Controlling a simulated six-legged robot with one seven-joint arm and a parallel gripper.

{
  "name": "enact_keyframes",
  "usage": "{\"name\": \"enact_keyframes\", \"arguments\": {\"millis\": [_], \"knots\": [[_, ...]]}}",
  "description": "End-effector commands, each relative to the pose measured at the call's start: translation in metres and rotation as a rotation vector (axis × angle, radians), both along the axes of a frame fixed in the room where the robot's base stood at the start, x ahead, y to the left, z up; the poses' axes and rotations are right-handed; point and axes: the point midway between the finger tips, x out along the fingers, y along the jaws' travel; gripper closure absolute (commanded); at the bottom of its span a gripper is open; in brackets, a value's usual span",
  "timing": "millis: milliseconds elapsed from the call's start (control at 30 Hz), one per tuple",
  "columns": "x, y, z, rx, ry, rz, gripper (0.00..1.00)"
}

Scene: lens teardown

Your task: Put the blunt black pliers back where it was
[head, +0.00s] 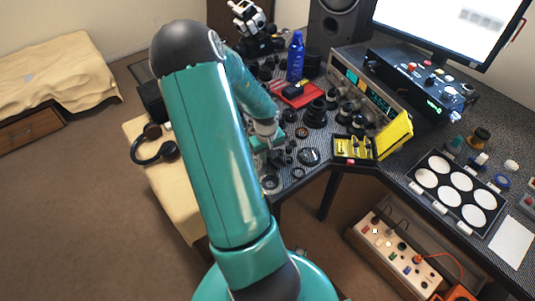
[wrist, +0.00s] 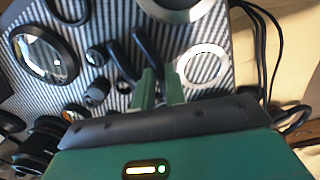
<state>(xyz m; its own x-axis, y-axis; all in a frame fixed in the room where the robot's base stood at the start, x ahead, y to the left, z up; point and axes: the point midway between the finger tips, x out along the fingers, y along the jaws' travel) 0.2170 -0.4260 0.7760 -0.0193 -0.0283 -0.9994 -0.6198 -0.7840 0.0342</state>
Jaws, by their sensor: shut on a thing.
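My gripper (wrist: 160,82) shows in the wrist view with its green fingers close together, shut on the blunt black pliers (wrist: 148,48). Two dark, slim prongs of the pliers stick out beyond the fingers, over the striped desk top. The rest of the pliers is hidden by the fingers and gripper body. In the head view my gripper (head: 272,150) is small, over the near left part of the desk, and the pliers cannot be made out clearly there. I cannot tell whether the pliers touch the desk.
Rings and lens parts (head: 308,156) lie close around my gripper. A yellow open case (head: 395,135) with tools stands to the right. A red tray (head: 298,94) and blue bottle (head: 295,58) are behind. A pale ring (wrist: 203,64) lies right of the fingers.

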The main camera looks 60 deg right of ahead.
Motion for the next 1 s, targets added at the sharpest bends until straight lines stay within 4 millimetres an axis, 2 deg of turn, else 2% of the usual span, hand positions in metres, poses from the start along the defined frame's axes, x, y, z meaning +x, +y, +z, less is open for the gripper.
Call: {"name": "enact_keyframes", "arguments": {"millis": [100,133,233,533,667,767,1000], "knots": [[0.000,0.000,-0.003,0.000,0.000,0.000,1.00],[0.000,0.000,-0.003,0.000,0.000,0.000,0.85],[0.000,0.000,-0.003,0.000,0.000,0.000,0.66],[0.000,0.000,-0.002,0.000,0.000,0.000,0.65],[0.001,0.000,0.007,-0.001,-0.001,0.001,0.65],[0.002,0.000,0.024,-0.003,-0.004,0.002,0.65],[0.003,0.002,0.077,-0.004,-0.005,0.002,0.65]]}}
